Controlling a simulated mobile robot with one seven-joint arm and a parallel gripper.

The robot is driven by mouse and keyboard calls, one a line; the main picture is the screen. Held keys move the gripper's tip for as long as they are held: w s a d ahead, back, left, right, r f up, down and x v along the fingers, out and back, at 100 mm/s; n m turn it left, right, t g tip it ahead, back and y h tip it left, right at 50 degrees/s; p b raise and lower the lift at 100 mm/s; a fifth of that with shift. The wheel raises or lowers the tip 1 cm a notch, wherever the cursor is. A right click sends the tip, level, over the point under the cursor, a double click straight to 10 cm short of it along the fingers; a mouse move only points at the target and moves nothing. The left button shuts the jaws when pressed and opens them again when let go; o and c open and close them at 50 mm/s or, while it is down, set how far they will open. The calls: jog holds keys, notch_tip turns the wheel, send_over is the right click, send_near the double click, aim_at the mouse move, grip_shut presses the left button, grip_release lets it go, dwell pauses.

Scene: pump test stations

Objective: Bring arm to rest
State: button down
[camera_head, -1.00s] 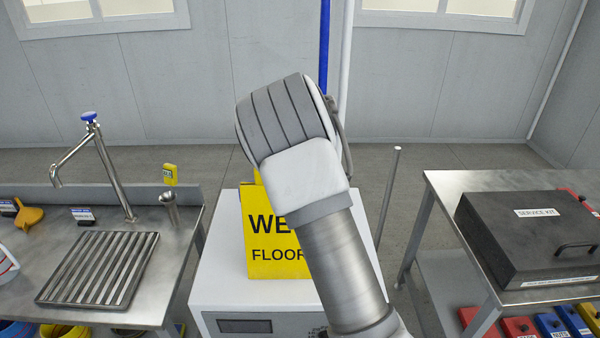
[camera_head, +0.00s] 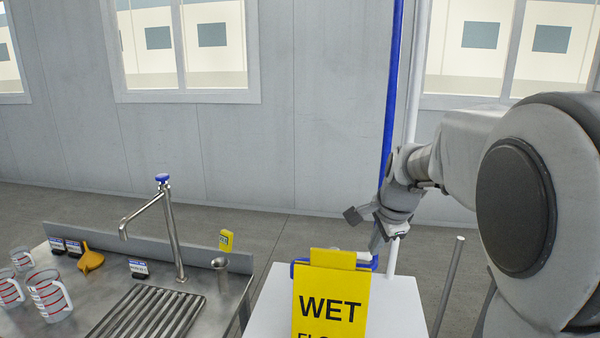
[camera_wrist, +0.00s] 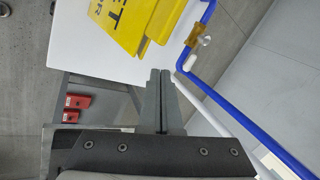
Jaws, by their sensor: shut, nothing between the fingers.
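My arm (camera_head: 470,150) reaches in from the right of the head view, with a large round joint close to the camera. My gripper (camera_head: 376,242) points down behind the yellow wet floor sign (camera_head: 330,298), near the blue pipe (camera_head: 391,90). In the wrist view the two grey fingers of my gripper (camera_wrist: 160,76) lie together, shut, with nothing held. The sign (camera_wrist: 128,22) shows beyond the fingertips, and the blue pipe (camera_wrist: 232,112) runs to their right. I cannot tell the exact gap to either.
A grey post (camera_head: 450,285) stands right of the cabinet. Windows line the back wall.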

jog(key=s+a+r+n, duration=0.2)
jog(key=s+n, duration=1.3)
jog(key=s, duration=1.3)
jog(key=shift+a+h, duration=0.2)
jog(key=shift+h, duration=0.1)
jog(key=shift+a, duration=0.1)
